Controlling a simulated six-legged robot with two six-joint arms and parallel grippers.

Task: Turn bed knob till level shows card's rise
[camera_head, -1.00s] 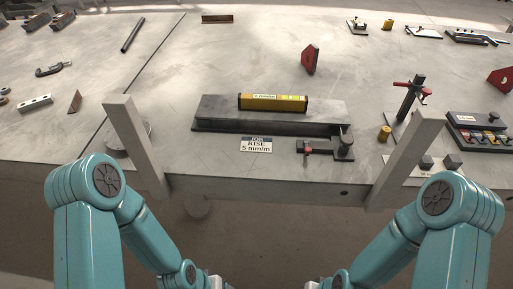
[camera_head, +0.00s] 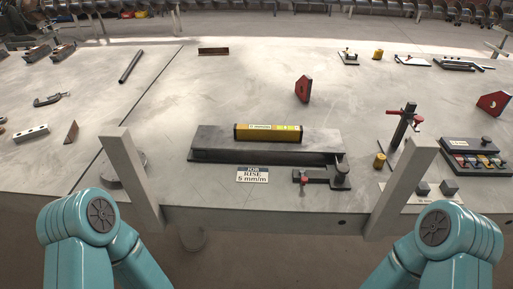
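The grey bed (camera_head: 215,143) lies on the table in front of me, with a yellow level (camera_head: 268,133) lying along its top. The level's reading is too small to make out. A card (camera_head: 252,175) reading "JOB RISE 5 mm/m" lies in front of the bed. At the bed's right end is a dark block with a round dark knob (camera_head: 342,170), and a small red-handled part (camera_head: 304,177) sits to its left.
To the right stand a red-handled stand (camera_head: 403,130), a brass cylinder (camera_head: 379,160) and a case of coloured pieces (camera_head: 478,157). A red magnet-like block (camera_head: 303,89) stands behind the bed.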

